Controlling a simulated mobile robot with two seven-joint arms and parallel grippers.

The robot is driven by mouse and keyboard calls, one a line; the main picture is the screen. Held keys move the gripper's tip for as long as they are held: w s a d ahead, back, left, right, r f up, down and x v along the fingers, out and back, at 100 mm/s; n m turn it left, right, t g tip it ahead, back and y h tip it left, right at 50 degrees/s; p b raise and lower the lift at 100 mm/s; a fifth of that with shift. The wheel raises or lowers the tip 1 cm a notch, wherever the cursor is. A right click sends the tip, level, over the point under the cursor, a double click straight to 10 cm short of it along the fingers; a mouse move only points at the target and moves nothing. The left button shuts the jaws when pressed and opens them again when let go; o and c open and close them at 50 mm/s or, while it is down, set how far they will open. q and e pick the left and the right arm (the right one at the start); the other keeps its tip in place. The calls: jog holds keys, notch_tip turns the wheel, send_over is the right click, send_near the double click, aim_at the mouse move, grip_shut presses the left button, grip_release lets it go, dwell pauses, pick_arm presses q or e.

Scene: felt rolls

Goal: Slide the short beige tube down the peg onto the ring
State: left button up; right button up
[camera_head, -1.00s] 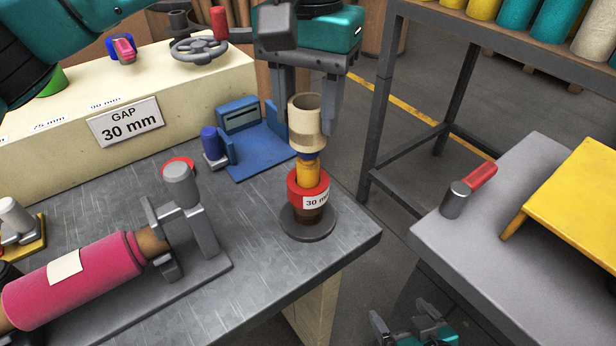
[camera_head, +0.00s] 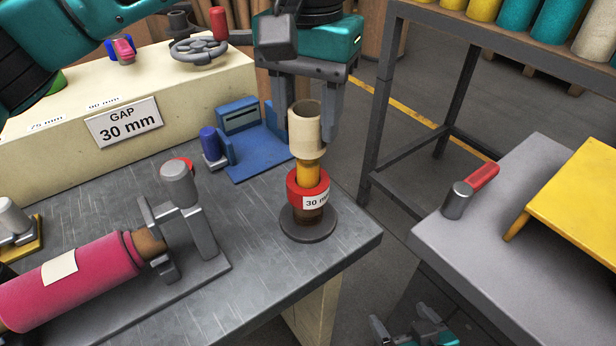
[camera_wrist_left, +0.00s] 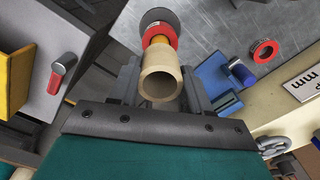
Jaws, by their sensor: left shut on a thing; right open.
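The short beige tube (camera_head: 304,138) stands upright between the fingers of my left gripper (camera_head: 307,128), which is shut on it. The tube's lower end is around the top of the peg (camera_head: 308,173), whose yellow part shows below it. The red ring (camera_head: 300,191), labelled 30 mm, sits lower around the peg, apart from the tube. In the left wrist view the tube (camera_wrist_left: 148,84) is between the fingers, with the ring (camera_wrist_left: 160,33) beyond it. My right gripper (camera_head: 412,330) is open and empty at the bottom edge, partly cut off.
The peg's round grey base (camera_head: 308,230) stands near the table's right corner. A grey clamp (camera_head: 190,210) with a pink roll (camera_head: 75,285) lies to the left. A blue fixture (camera_head: 250,150) is behind. A side table (camera_head: 450,240) with a red-handled tool stands to the right.

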aim_at(308, 144)
pick_arm(q)
jog(key=shift+f+b, duration=2.1)
jog(key=shift+f, duration=0.75)
pick_arm(e)
jog(key=shift+f, duration=2.15)
pick_arm(q)
jog(key=o, duration=1.3)
pick_arm(e)
jog(key=shift+r, duration=0.1)
pick_arm(q)
jog(key=shift+r, duration=0.6)
notch_tip(308, 144, up, 12)
jog(key=shift+f+p, duration=0.1)
jog(key=shift+p, duration=1.15)
pick_arm(e)
notch_tip(308, 144, up, 6)
jog(key=w+a, duration=0.1)
jog(key=a, duration=0.1)
jog(key=shift+y, duration=0.3)
jog(key=shift+a, duration=0.1)
